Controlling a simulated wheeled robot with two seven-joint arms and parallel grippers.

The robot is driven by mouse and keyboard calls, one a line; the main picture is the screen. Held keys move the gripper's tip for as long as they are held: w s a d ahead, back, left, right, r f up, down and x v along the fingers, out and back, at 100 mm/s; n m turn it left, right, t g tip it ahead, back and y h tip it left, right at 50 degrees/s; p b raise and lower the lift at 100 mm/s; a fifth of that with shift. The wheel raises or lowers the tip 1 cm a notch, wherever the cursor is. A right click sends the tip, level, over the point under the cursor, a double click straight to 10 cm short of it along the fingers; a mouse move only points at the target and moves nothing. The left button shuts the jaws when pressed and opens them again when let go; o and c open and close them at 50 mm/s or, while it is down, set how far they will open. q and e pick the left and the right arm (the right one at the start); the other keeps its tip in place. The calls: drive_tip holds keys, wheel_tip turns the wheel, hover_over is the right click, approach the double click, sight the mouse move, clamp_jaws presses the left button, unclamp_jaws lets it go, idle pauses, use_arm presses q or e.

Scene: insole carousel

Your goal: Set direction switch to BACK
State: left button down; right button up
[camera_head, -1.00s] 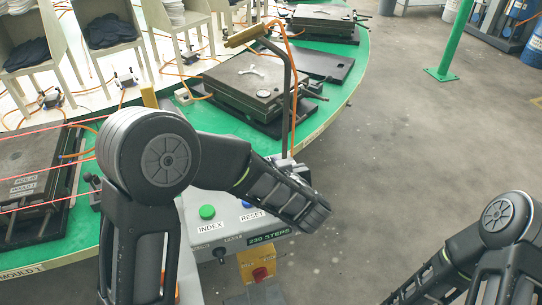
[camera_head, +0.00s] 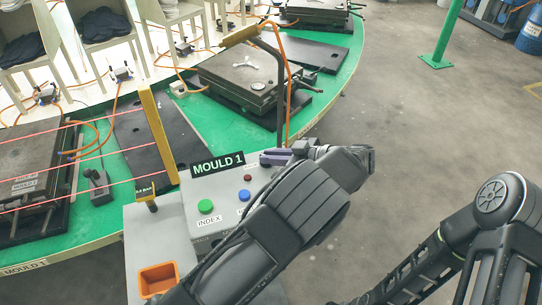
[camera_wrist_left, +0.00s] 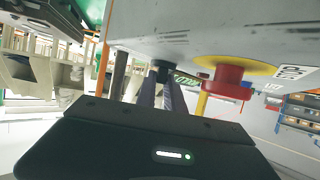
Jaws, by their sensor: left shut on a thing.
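The grey control box (camera_head: 203,230) stands below the middle of the head view, with a green INDEX button (camera_head: 206,206) and a blue button (camera_head: 244,196). My left gripper (camera_head: 268,158) reaches across the box's right part and points left, beside the MOULD 1 sign (camera_head: 218,163). In the left wrist view its fingers (camera_wrist_left: 172,95) are shut on a small black knob (camera_wrist_left: 167,65) on the box's face, which I take for the direction switch. Its setting and lettering cannot be read. In the head view the knob is hidden. My right gripper is out of frame.
A red button on a yellow disc (camera_wrist_left: 228,82) sits close right of the fingers. A yellow post (camera_head: 160,135) and a bent metal pole (camera_head: 281,100) rise near the box. The green carousel (camera_head: 100,215) carries moulds.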

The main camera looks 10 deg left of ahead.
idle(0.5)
use_arm(q)
drive_tip(key=c, duration=1.4)
unclamp_jaws()
drive_tip(key=shift+a, duration=0.1)
drive_tip(key=shift+c, duration=0.2)
